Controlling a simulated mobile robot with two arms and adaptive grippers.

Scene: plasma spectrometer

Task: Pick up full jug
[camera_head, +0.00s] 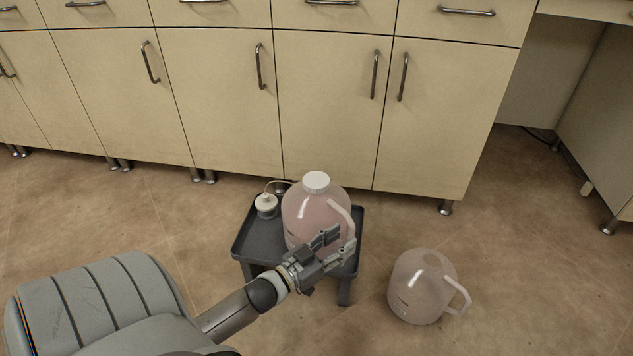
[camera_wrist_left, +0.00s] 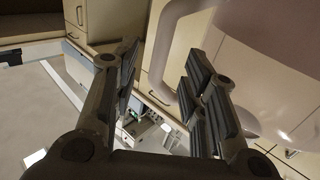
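The full jug (camera_head: 307,208) is a translucent container with pinkish contents and a white cap, standing upright on a small dark stand (camera_head: 243,243). Its pale handle (camera_head: 346,217) faces right. My left gripper (camera_head: 336,246) is in front of the jug at the lower part of the handle, fingers apart. In the left wrist view, the open left gripper (camera_wrist_left: 163,58) has the handle (camera_wrist_left: 163,62) near its right finger, which partly hides it. The jug body (camera_wrist_left: 275,65) fills the upper right there. Whether a finger touches the handle is unclear. My right gripper is not in view.
A second, empty-looking clear jug (camera_head: 410,288) without a cap stands on the floor to the right. A small white cap with a tube (camera_head: 266,205) sits on the stand left of the full jug. Beige cabinets (camera_head: 330,120) stand behind.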

